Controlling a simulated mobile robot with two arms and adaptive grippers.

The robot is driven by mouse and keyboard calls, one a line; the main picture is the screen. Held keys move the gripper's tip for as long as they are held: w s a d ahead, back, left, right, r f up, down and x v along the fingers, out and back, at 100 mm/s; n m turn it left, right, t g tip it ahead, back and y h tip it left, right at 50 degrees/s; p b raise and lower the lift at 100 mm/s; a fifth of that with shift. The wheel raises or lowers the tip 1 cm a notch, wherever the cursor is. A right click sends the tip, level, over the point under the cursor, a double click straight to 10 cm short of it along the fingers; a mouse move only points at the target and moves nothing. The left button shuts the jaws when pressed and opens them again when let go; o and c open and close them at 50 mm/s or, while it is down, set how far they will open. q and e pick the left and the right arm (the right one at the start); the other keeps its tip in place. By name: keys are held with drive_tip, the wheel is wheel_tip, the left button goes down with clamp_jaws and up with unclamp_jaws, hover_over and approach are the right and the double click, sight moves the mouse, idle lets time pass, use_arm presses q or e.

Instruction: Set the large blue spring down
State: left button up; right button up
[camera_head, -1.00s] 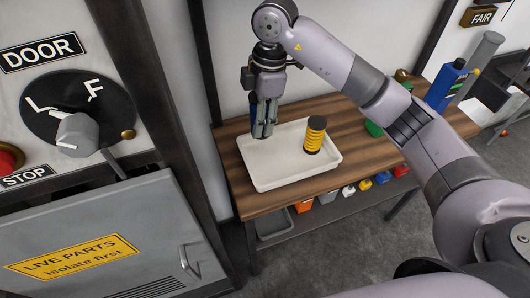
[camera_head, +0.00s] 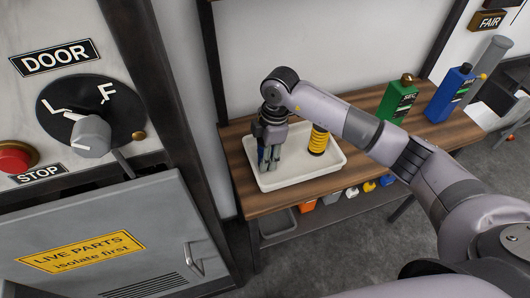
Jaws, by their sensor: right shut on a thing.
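My right gripper (camera_head: 268,163) points down inside the left part of the white tray (camera_head: 300,180). It is shut on the large blue spring (camera_head: 262,157), of which only a dark blue sliver shows beside the fingers. I cannot tell whether the spring touches the tray floor. A yellow spring with black ends (camera_head: 318,140) stands upright in the tray, to the right of the gripper and apart from it. My left gripper is not in view.
The tray lies on a wooden bench (camera_head: 262,203). A green bottle (camera_head: 397,100) and a blue bottle (camera_head: 449,92) stand at the bench's right. Small coloured bins (camera_head: 333,197) sit on the shelf below. A grey cabinet (camera_head: 110,245) stands at the left.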

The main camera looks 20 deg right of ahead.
drive_tip(key=shift+f, duration=0.1)
drive_tip(key=o, duration=1.4)
drive_tip(key=shift+r, duration=0.5)
drive_tip(key=r, duration=0.3)
drive_tip(key=d+r+b, duration=0.1)
drive_tip(key=r, duration=0.7)
drive_tip(key=shift+d+r, duration=0.1)
drive_tip(key=shift+d, duration=0.3)
